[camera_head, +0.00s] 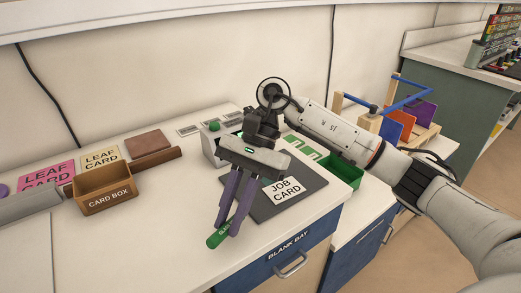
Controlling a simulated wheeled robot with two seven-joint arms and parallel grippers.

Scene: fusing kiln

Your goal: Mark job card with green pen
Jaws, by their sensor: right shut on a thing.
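The white job card (284,190) lies on a dark grey mat (310,194) near the right end of the counter. My right gripper (227,229) reaches in from the right with its purple fingers pointing down, left of the card. It is shut on the green pen (217,236), whose green body shows at the fingertips, tilted. The pen is apart from the card in the picture; whether its tip touches the counter I cannot tell. The gripper body hides the card's upper left surroundings. My left gripper is not in view.
A brown card box (103,196) stands at left, with pink and cream leaf cards (101,158) behind it. A grey unit with a green knob (214,126) stands behind my gripper. A green tray (347,180) is right of the mat. The counter's front middle is clear.

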